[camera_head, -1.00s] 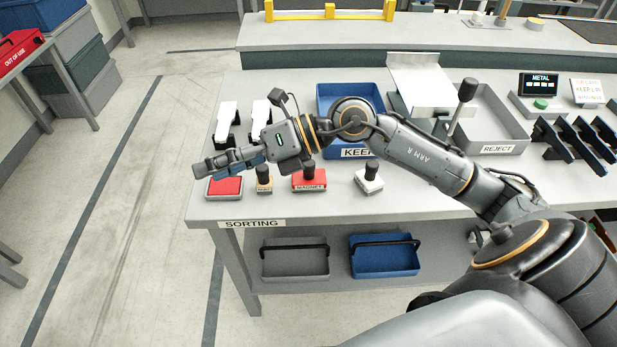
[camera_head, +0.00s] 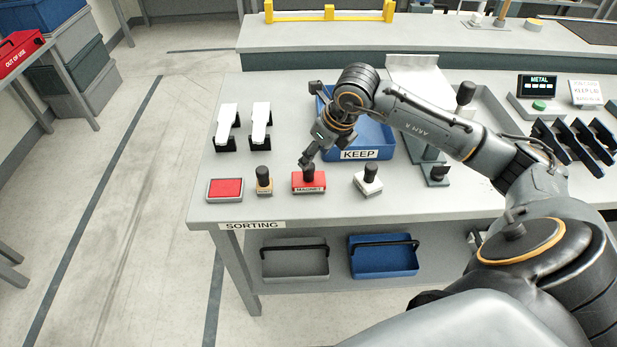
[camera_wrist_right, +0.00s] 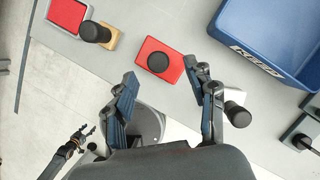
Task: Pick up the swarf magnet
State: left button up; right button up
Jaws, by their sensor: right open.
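The swarf magnet (camera_head: 309,187) is a red block labelled MAGNET with a black knob, standing on the front part of the sorting bench. In the right wrist view the magnet (camera_wrist_right: 151,74) lies ahead, near the line between the spread fingertips. My right gripper (camera_head: 305,162) points down over the magnet, close to its knob. It is open, with nothing between its fingers (camera_wrist_right: 162,80). Whether a finger touches the knob cannot be told. My left gripper (camera_wrist_right: 84,134) shows small at the lower left of the wrist view, its fingers apart; it is out of the head view.
A wooden stamp (camera_head: 264,187) and a red pad (camera_head: 225,189) stand left of the magnet. A white block with a black knob (camera_head: 368,186) stands right. The blue KEEP bin (camera_head: 376,140) is behind. Two white-topped holders (camera_head: 227,125) stand back left.

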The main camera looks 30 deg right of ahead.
aim_at(308, 176)
jog(key=shift+p+x, duration=1)
jog(key=shift+x, duration=1.95)
jog(key=shift+a+r, duration=0.1)
jog(key=shift+a, duration=0.05)
grip_shut()
